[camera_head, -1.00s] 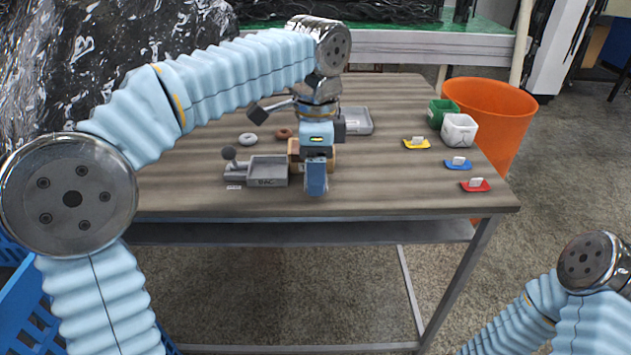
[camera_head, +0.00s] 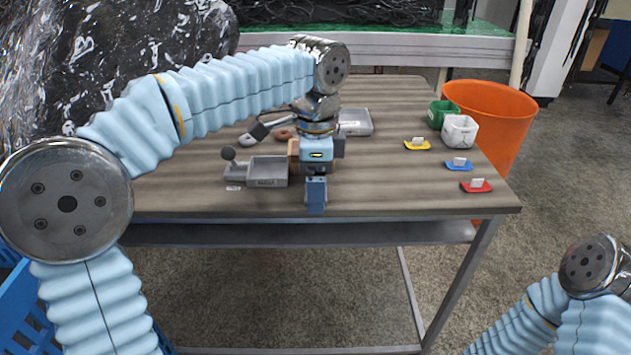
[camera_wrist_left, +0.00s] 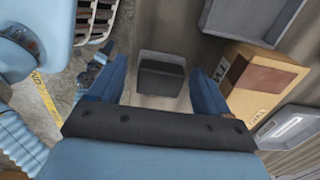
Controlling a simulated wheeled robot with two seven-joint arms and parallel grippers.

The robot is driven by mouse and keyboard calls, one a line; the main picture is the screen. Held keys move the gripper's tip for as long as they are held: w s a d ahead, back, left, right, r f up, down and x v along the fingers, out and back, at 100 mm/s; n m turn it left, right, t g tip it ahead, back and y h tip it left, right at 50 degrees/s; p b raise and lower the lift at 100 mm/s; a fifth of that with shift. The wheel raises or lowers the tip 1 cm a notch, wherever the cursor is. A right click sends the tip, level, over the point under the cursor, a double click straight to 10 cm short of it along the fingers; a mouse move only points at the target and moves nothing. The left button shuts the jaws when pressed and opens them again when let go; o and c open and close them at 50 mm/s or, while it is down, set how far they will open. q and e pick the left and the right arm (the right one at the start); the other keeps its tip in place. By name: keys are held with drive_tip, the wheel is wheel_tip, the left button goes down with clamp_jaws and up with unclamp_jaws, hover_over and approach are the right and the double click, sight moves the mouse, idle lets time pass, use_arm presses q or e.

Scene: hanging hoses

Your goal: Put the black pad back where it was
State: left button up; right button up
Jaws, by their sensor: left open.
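My left gripper (camera_head: 316,208) is over the front middle of the table, with its blue fingers pointing down. In the left wrist view its two fingers (camera_wrist_left: 157,88) are spread apart. A dark, block-like thing that looks like the black pad (camera_wrist_left: 160,76) shows between and beyond them. I cannot tell whether a finger touches it. In the head view the pad is not distinguishable and seems hidden by my gripper. My right gripper is out of view; only part of my right arm shows at the lower right.
A cardboard box (camera_wrist_left: 262,86) stands right beside the fingers in the wrist view. Yellow (camera_head: 417,144), blue (camera_head: 458,165) and red (camera_head: 475,186) pieces lie right; the table (camera_head: 400,195) between is clear.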

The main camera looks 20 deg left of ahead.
use_arm(q)
wheel_tip(320, 180, up, 12)
drive_tip(key=p, duration=0.3)
drive_tip(key=shift+r, duration=0.15)
